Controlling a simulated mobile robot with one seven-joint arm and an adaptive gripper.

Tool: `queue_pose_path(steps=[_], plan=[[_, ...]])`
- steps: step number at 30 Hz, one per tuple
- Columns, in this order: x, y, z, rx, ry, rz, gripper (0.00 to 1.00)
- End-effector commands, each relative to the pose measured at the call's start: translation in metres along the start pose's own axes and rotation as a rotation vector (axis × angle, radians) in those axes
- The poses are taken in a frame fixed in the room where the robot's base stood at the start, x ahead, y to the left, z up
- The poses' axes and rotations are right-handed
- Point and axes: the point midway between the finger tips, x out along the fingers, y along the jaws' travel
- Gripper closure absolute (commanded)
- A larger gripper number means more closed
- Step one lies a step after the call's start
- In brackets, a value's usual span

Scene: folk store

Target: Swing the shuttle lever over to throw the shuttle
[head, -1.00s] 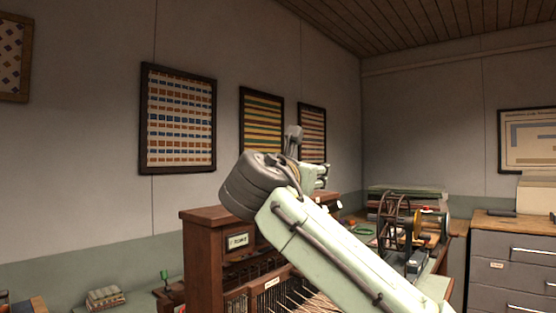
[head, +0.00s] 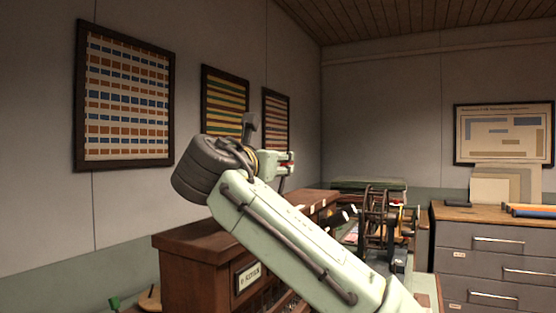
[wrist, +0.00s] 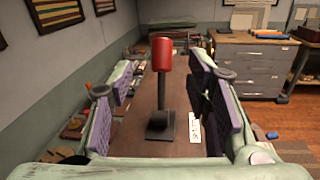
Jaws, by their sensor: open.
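The shuttle lever, an upright dark post with a red knob (wrist: 162,54), stands on a dark base in the wrist view. It rises from a brown wooden top (wrist: 140,148) beside a small white label (wrist: 194,128). My gripper (wrist: 163,92) is open, with one purple-padded finger on each side of the lever and visible gaps between pads and post. In the head view my gripper (head: 279,165) is above the wooden cabinet (head: 200,245). A small red patch shows at its end; I cannot tell whether it is the knob.
A bench with a dark spoked wheel (head: 375,215) stands behind the cabinet. A grey drawer cabinet (head: 485,262) stands at the right. Framed woven pieces (head: 125,95) hang on the left wall. Small items lie to the left in the wrist view.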

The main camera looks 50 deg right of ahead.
Motion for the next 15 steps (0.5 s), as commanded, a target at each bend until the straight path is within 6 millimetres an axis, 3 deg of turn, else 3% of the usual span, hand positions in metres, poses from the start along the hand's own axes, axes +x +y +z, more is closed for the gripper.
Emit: queue_pose_path(steps=[9, 15], plan=[[0.059, 0.0, 0.004, 0.001, 0.003, -0.002, 0.55], [0.087, 0.0, 0.002, 0.001, 0.003, 0.0, 0.55]])
